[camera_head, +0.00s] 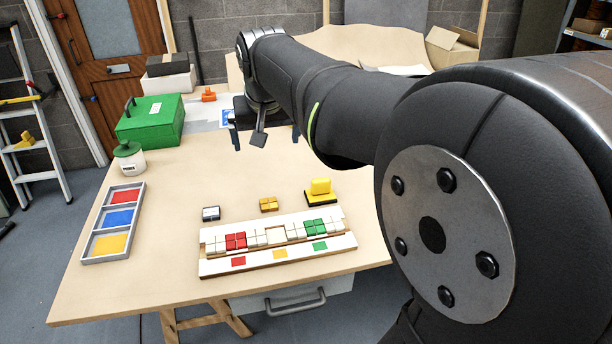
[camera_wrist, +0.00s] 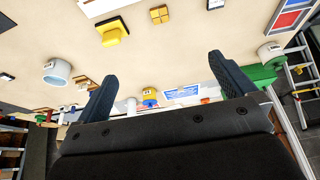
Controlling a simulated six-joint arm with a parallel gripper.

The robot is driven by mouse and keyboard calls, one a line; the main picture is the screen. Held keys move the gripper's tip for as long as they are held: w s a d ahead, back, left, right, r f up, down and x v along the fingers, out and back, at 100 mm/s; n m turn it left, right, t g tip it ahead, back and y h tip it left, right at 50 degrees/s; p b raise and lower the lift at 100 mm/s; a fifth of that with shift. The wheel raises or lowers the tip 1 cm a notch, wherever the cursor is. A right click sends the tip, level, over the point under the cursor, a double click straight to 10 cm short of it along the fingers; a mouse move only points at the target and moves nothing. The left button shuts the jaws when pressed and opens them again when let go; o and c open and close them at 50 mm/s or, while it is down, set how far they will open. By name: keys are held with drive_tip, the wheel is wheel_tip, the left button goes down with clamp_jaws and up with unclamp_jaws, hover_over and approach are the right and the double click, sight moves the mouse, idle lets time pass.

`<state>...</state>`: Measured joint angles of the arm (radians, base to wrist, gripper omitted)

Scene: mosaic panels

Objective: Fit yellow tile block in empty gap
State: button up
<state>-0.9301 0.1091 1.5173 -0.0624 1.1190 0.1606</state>
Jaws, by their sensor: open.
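The yellow tile block (camera_head: 269,204), a small orange-yellow piece with a square grid on top, lies flat on the table behind the white mosaic panel (camera_head: 350,241). It also shows near the top of the wrist view (camera_wrist: 159,14). The panel holds red tiles (camera_head: 236,241), green tiles (camera_head: 315,227) and white tiles. The empty gap (camera_head: 276,236) shows bare wood between white tiles, above a yellow marker (camera_head: 280,254). My gripper (camera_head: 265,138) is open and empty above the far part of the table, well behind the block. Its spread fingers show in the wrist view (camera_wrist: 162,66).
A yellow-handled black block (camera_head: 320,188) stands right of the tile block, a small grey-white block (camera_head: 211,213) left. A tray with coloured sections (camera_head: 108,218), a white jar (camera_head: 130,162) and a green box (camera_head: 150,122) stand left. Table between tray and panel is clear.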

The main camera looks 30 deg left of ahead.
drive_tip(key=c, duration=0.6)
drive_tip(key=shift+c, duration=0.2)
drive_tip(key=g+h, duration=0.3)
hover_over(269, 203)
wheel_tip(269, 203, down, 11)
drive_tip(key=f, duration=1.2)
drive_tip(key=shift+w+d+f, duration=0.1)
drive_tip(key=shift+w+f, duration=0.1)
drive_tip(key=shift+w, duration=0.2)
drive_tip(key=shift+s+f, duration=0.2)
drive_tip(key=shift+f, duration=1.15)
drive_tip(key=shift+s+f, duration=0.2)
drive_tip(key=shift+f, duration=1.1)
